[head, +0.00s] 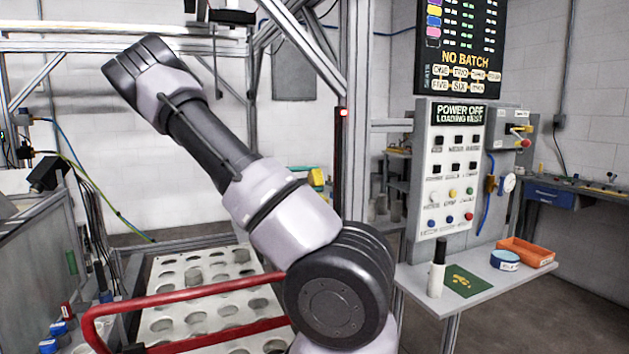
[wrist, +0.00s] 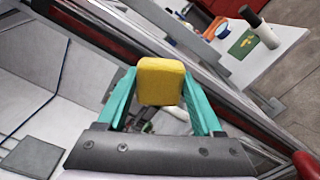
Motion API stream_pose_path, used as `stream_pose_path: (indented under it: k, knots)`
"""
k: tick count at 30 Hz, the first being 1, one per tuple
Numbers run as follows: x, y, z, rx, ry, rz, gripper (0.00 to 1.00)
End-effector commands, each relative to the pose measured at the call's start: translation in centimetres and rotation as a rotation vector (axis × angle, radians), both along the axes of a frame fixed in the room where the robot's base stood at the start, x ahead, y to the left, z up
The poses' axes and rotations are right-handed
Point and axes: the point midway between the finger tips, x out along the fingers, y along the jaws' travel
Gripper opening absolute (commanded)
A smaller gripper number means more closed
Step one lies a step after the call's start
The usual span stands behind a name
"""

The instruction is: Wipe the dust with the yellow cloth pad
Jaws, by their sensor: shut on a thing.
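The yellow cloth pad (wrist: 160,82) is a small rounded block in the wrist view. My gripper (wrist: 161,88) is shut on it, with one teal finger at each side. In the head view a small yellow patch (head: 317,177) shows just behind my arm; I cannot tell for sure that it is the pad. A dark green mat (head: 464,281) with yellow-brown marks lies on the grey side shelf, and it also shows in the wrist view (wrist: 243,44). I cannot tell whether those marks are dust. The pad is held in the air, well apart from the mat.
A white and black bottle (head: 437,268) stands at the mat's left. A blue roll (head: 505,260) and an orange tray (head: 525,252) lie on the shelf (head: 480,303) beyond it. A red rail (head: 190,293) and a white tray with round holes (head: 165,313) are near my arm.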

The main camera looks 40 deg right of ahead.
Motion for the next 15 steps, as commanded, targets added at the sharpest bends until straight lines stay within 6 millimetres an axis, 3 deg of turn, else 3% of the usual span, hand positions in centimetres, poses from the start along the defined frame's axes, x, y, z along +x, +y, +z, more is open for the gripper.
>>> stream_pose_path:
  k: [7, 15]
  knots:
    - [0.2, 0.4, 0.0, 0.000, 0.000, 0.002, 0.23]
    - [0.7, 2.6, 0.0, 0.000, 0.000, 0.002, 0.23]
